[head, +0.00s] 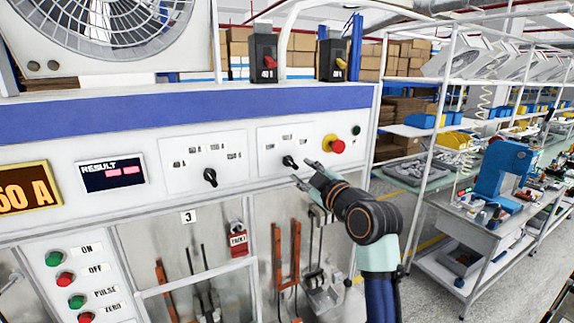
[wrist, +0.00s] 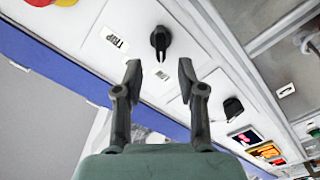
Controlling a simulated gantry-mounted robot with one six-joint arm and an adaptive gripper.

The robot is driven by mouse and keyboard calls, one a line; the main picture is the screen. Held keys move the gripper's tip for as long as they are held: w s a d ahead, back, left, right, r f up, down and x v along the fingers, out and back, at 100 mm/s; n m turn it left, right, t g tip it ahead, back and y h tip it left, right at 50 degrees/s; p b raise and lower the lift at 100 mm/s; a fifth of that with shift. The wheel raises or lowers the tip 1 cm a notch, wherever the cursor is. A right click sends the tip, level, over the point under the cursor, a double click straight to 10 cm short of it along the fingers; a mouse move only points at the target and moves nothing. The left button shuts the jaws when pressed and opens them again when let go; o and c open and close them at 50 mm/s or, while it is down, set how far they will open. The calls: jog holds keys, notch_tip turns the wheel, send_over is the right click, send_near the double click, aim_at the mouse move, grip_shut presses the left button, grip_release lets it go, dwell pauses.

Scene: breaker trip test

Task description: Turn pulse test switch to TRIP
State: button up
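The pulse test switch is a black rotary knob (head: 290,161) on a white plate at the right of the panel. In the wrist view the knob (wrist: 160,42) lies just beyond my fingertips, roughly centred between them. Its pointer end faces a small label (wrist: 162,74), too blurred to read. The TRIP label (wrist: 116,38) is to the left of the knob there. My gripper (head: 305,172) is open and empty, close to the panel, just right of and below the knob. The fingers (wrist: 159,73) are apart in the wrist view, with no visible contact with the knob.
A red emergency button (head: 337,146) on yellow is close right of the switch. Orange-handled parts (head: 286,255) stand in the bay below. A shelf rack (head: 436,130) is at right.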

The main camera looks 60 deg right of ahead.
aim_at(293, 164)
jog(key=p+x, duration=0.1)
jog(key=x, duration=0.5)
jog(key=shift+w+d, duration=0.1)
jog(key=shift+c, duration=0.2)
grip_shut()
